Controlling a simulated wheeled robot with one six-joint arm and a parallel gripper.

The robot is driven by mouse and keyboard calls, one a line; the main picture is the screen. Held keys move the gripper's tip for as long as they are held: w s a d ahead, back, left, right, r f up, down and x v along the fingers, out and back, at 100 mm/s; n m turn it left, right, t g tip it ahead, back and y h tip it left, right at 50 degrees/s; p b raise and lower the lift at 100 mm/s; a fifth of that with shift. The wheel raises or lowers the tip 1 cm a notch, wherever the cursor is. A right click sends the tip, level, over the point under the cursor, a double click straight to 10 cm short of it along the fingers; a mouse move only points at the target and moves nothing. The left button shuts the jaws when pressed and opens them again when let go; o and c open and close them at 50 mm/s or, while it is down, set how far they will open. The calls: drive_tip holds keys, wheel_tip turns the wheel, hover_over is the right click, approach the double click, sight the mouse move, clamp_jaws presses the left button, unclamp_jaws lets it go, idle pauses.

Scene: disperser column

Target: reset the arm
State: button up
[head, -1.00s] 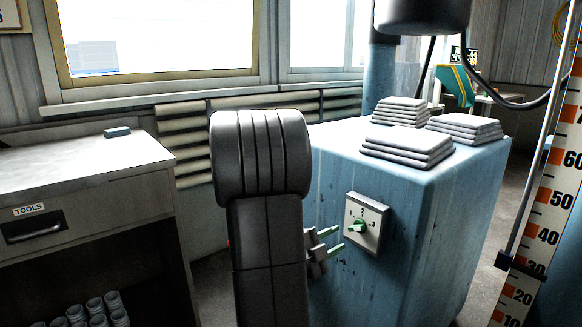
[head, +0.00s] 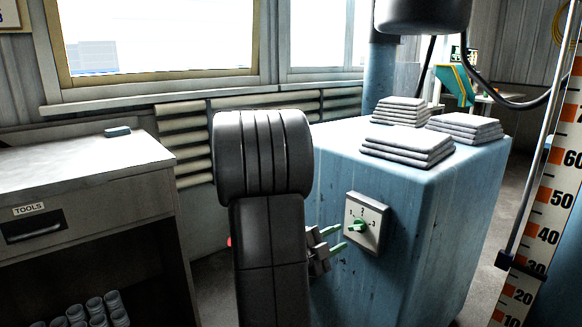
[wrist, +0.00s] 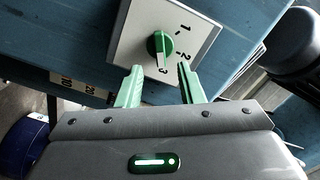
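My gripper (head: 336,237) shows in the head view in front of the blue cabinet, just left of the switch plate. Its two green fingers (wrist: 160,88) are spread apart and empty in the wrist view. A white switch plate (head: 379,240) marked 1, 2, 3 is on the cabinet's face, with a green knob (head: 356,226) in its middle. In the wrist view the green knob (wrist: 160,45) lies just beyond the fingertips, apart from them, with its white line toward the 3. My dark arm hides part of the cabinet in the head view.
The blue cabinet (head: 430,215) carries folded grey cloth stacks (head: 407,144) on top. A tool bench (head: 80,165) with cups below stands at left. A tall measuring scale (head: 548,200) and rod stand at right. Open floor shows between bench and cabinet.

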sight(354, 227)
drive_tip(key=x, duration=0.6)
drive_tip(key=shift+d, duration=0.15)
drive_tip(key=shift+a+r+n+p, duration=0.2)
drive_tip(key=shift+r+n+p, duration=0.05)
drive_tip(key=shift+n+p, duration=0.65)
drive_tip(key=n+p, duration=0.5)
drive_tip(key=p, duration=0.1)
drive_tip(key=p+v, duration=0.1)
drive_tip(key=v, duration=1.1)
drive_tip(key=shift+s+a+f, duration=0.2)
drive_tip(key=shift+a, duration=0.05)
drive_tip(key=shift+d, duration=0.1)
